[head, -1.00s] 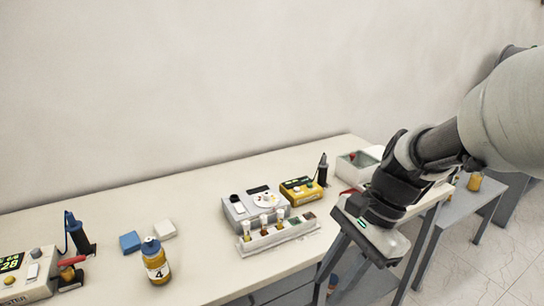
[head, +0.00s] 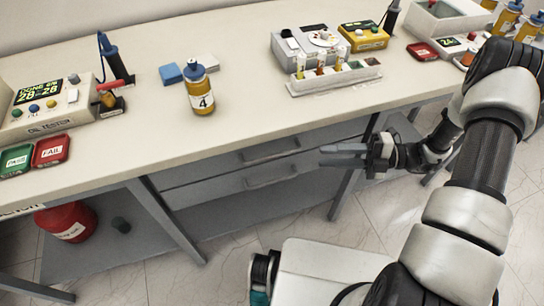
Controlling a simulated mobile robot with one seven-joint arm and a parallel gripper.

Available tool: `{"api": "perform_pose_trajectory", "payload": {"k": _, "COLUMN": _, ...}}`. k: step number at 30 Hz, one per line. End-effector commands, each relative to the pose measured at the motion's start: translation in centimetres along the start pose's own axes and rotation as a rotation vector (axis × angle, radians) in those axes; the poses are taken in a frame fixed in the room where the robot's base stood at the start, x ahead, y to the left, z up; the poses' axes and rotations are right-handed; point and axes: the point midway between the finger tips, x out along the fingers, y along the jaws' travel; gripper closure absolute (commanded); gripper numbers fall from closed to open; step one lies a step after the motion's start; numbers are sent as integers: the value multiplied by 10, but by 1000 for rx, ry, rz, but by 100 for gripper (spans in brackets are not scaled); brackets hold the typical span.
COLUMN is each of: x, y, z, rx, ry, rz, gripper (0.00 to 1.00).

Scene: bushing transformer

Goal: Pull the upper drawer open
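The upper drawer (head: 220,163) is a grey front under the bench top, and it looks shut. Its bar handle (head: 270,151) is in plain view. The lower drawer (head: 220,188) is directly below, with a similar handle (head: 271,177), and also looks shut. My gripper (head: 322,155) is in front of the drawers' right end, right of the upper handle and apart from it. Its fingers point left, with a gap between them. It is open and holds nothing. It hides a small part of the drawer fronts' right side.
The bench top (head: 130,140) overhangs the drawers. A bottle marked 4 (head: 201,92), a vial rack (head: 335,79) and a tester (head: 45,110) stand on it. Bench legs (head: 165,220) flank the drawers. A red container (head: 66,222) sits on the lower shelf. Floor in front is mostly clear.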

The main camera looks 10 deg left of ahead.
Motion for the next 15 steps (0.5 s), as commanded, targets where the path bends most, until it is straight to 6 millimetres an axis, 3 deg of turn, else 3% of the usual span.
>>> {"api": "perform_pose_trajectory", "payload": {"k": 15, "x": 112, "y": 0, "z": -2, "rx": -2, "ry": 6, "rz": -1, "gripper": 72}}
